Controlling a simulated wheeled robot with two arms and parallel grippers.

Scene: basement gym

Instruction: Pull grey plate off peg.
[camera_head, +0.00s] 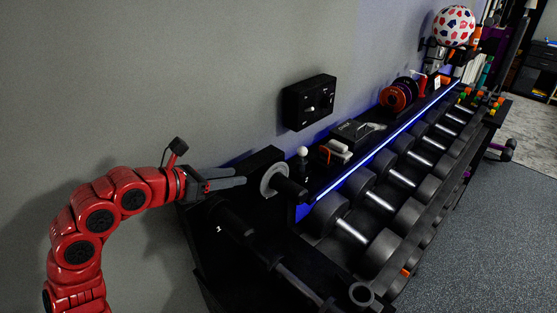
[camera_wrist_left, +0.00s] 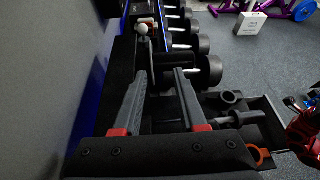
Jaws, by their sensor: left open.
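The grey plate (camera_head: 270,182) is a light disc around a thick black peg (camera_head: 291,188) on the near end of the black rack. It stands upright, partly hidden by the peg. My left gripper (camera_head: 243,182) is open, its two grey fingers pointing right towards the plate, with the tips just left of it. In the head view I cannot tell whether they touch it. In the left wrist view my left gripper (camera_wrist_left: 158,78) shows its fingers spread, with a thin grey edge between them, probably the plate (camera_wrist_left: 151,65).
The rack holds rows of dumbbells (camera_head: 352,230). On its top are a white ball-topped item (camera_head: 302,152), red discs (camera_head: 394,98) and a patterned ball (camera_head: 454,26). A black wall box (camera_head: 309,102) is behind. Open grey floor (camera_head: 480,230) is at right.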

